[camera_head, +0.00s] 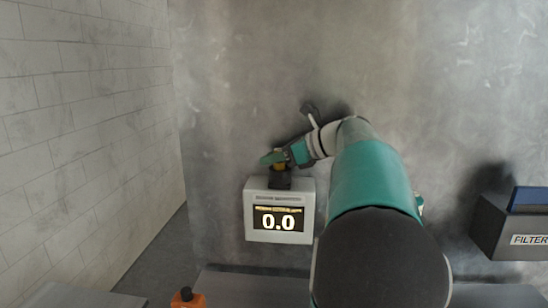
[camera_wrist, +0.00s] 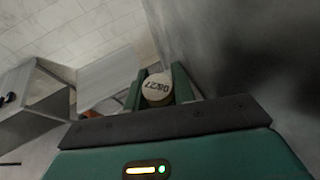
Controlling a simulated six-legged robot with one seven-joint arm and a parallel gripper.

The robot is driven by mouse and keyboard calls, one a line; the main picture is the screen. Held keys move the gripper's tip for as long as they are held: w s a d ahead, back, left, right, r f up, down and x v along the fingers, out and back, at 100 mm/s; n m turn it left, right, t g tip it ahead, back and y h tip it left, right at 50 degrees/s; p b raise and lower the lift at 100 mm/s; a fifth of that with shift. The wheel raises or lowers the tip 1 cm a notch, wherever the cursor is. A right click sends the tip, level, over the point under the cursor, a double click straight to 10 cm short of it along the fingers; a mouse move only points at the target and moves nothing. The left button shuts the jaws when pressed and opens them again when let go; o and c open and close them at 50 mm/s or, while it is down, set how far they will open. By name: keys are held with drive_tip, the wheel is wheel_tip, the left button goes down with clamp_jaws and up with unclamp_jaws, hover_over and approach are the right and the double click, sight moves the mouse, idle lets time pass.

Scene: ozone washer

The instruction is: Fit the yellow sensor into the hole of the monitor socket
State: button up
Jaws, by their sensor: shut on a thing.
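The monitor (camera_head: 280,222) is a pale grey box on the wall with a lit screen reading 0.0. A black socket (camera_head: 280,181) stands on its top. The yellow sensor (camera_head: 279,167) shows as a small patch just above the socket, between the green fingers of my gripper (camera_head: 281,158). In the wrist view my gripper (camera_wrist: 157,88) is shut on the sensor, whose round pale cap (camera_wrist: 157,87) with dark lettering faces the camera. The sensor's lower end and the socket's hole are hidden, so I cannot tell whether it is above or inside the hole.
A dark box labelled FILTER (camera_head: 512,228) with a blue top is at the right. An orange object (camera_head: 187,298) with a dark cap stands at the bottom left. A tiled wall (camera_head: 80,130) is on the left. The grey wall above the monitor is bare.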

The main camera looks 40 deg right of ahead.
drive_tip(key=shift+f, duration=0.2)
drive_tip(key=o, duration=1)
drive_tip(key=shift+r, duration=0.2)
drive_tip(key=v, duration=1.2)
drive_tip(key=shift+d, duration=0.1)
